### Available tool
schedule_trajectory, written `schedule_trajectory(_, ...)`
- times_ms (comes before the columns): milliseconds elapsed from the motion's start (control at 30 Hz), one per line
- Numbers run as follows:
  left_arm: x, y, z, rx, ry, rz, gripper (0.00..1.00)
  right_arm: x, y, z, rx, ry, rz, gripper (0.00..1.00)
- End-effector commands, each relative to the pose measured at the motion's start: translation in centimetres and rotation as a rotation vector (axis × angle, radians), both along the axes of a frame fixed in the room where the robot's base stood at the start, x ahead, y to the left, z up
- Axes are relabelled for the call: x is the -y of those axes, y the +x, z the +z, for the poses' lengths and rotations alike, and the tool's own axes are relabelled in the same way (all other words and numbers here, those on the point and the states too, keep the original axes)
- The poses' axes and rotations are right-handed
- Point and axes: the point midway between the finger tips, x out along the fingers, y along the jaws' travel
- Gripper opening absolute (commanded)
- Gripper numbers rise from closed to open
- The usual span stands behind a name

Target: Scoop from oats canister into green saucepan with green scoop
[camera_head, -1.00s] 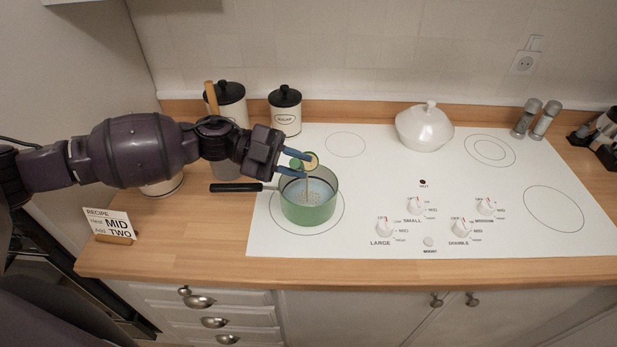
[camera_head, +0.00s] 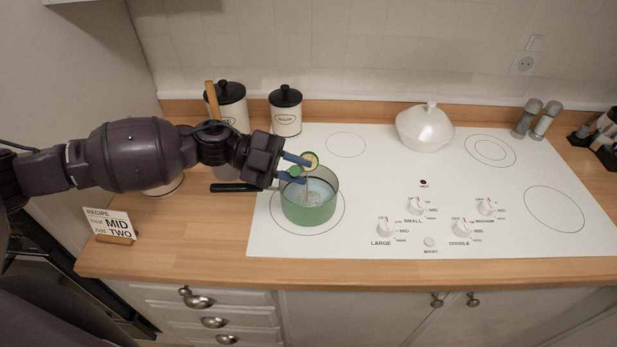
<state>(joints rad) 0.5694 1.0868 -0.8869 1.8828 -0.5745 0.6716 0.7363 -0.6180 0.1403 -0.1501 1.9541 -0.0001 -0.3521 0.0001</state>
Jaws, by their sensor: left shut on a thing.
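The green saucepan (camera_head: 309,213) stands on the front left ring of the white cooktop, its black handle (camera_head: 236,187) pointing left. Some pale specks lie on the light surface inside it. My left gripper (camera_head: 297,168) is above the pan's back left rim, shut on the green scoop (camera_head: 296,171). A round tan face with a green rim (camera_head: 310,160) shows at the fingertips. The scoop is small and partly covered by the fingers. An open-topped canister (camera_head: 163,187) stands behind my left arm, mostly hidden; I cannot read its label. My right gripper is not in view.
Two lidded canisters, one large (camera_head: 231,106) and one smaller (camera_head: 286,116), stand at the back wall. A white lidded dish (camera_head: 425,128) is at the back. Knobs (camera_head: 386,228) sit right of the pan.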

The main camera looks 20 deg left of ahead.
Motion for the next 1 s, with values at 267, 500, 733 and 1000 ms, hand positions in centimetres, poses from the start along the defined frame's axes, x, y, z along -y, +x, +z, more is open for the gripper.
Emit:
schedule_trajectory(267,0.05,-0.17,-0.19,0.021,0.007,0.000,0.00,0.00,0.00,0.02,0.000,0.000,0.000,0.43)
schedule_trajectory(500,0.11,-0.33,-0.32,0.037,0.012,0.000,0.00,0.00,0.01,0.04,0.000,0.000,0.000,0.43)
schedule_trajectory(733,0.16,-0.49,-0.47,0.052,0.016,-0.001,0.00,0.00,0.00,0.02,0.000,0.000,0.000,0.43)
schedule_trajectory(1000,0.23,-0.67,-0.64,0.073,0.024,-0.001,0.00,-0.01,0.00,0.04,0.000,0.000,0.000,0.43)
